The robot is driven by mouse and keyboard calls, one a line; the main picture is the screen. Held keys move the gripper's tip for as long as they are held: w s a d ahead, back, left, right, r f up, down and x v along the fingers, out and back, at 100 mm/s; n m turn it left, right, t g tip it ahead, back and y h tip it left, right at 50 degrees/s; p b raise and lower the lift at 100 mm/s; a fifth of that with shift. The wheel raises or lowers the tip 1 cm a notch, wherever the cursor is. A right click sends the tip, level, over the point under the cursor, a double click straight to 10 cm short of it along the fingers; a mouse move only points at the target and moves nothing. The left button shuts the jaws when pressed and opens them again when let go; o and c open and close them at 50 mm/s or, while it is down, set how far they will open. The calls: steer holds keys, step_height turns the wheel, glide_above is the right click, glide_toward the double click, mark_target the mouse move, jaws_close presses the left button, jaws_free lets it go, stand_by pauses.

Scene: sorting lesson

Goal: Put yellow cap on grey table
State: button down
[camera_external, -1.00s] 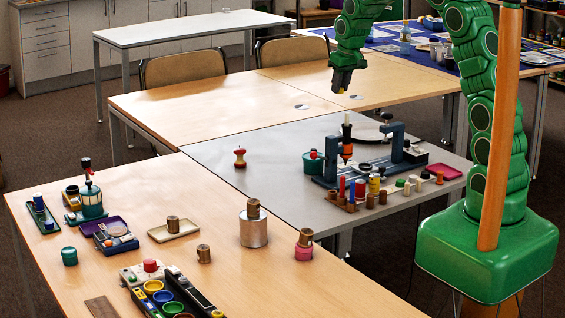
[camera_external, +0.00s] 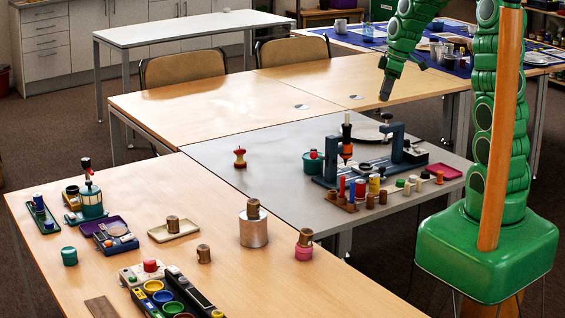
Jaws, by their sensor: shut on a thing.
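My gripper (camera_external: 386,92) hangs over the far wooden table, beyond the grey table's back edge. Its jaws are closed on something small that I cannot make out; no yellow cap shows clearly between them. The grey table (camera_external: 270,148) stands in the middle, lower and to the left of my gripper.
The grey table's left and back parts have free room.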

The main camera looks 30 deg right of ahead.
mark_target(400, 198)
steer(key=shift+s+n+g+y, duration=0.5)
steer(key=shift+s+n+g, duration=0.5)
steer(key=shift+s+n, duration=3.6)
steer(key=shift+m, duration=0.5)
steer(key=f, duration=2.7)
steer(key=shift+s+f, duration=0.35)
steer(key=shift+f, duration=0.1)
steer(key=c, duration=0.9)
jaws_free()
